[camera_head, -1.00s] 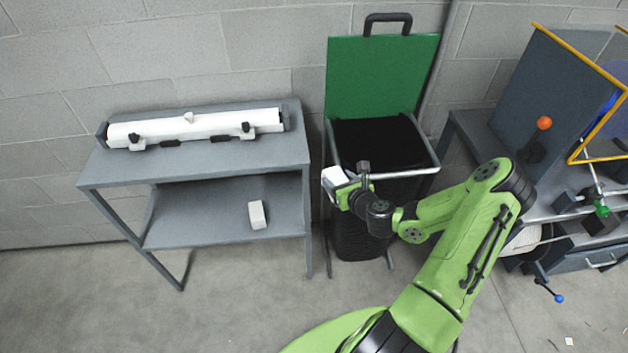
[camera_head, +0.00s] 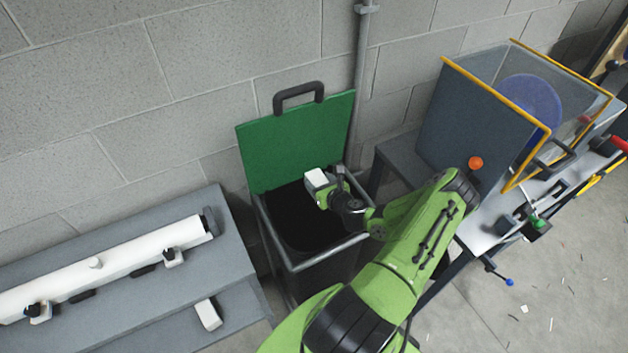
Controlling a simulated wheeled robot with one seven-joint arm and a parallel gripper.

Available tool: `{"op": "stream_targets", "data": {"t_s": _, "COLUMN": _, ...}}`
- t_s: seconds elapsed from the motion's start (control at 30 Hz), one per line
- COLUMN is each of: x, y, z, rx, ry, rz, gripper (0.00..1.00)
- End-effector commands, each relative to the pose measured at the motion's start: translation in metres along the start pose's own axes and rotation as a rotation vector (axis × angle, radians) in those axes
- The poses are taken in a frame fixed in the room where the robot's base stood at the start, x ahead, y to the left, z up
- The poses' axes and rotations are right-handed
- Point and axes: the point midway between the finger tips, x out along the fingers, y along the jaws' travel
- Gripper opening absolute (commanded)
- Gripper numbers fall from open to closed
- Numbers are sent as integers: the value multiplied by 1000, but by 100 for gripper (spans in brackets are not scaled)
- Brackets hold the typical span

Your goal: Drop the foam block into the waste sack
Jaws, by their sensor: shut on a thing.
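The waste sack (camera_head: 289,219) is a black bag in a metal frame, with its green lid (camera_head: 295,140) standing open against the wall. My gripper (camera_head: 325,186) is over the right part of the sack's mouth, near the back. It is shut on the white foam block (camera_head: 316,178), which sticks out to the left of the jaws. The block appears to be above the opening and clear of the rim. The far finger and part of the block's underside are hidden.
At right stands a machine with a grey guard panel (camera_head: 470,115), yellow edges and an orange knob (camera_head: 475,163). A wall pipe (camera_head: 361,80) runs behind.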

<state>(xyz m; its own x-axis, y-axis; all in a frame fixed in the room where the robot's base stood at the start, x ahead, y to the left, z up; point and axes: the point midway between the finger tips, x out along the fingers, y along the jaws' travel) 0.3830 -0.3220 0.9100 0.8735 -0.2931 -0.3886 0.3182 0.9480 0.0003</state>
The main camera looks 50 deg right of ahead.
Motion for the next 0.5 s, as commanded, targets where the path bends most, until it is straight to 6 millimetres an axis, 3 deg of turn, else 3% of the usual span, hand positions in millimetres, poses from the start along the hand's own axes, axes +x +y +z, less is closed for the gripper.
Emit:
{"op": "stream_targets", "data": {"t_s": 0.23, "x": 5, "y": -1, "z": -13, "rx": 1, "ry": 0, "rz": -2, "gripper": 33}}
{"op": "stream_targets", "data": {"t_s": 0.5, "x": 21, "y": -1, "z": -51, "rx": 0, "ry": -1, "rz": -1, "gripper": 33}}
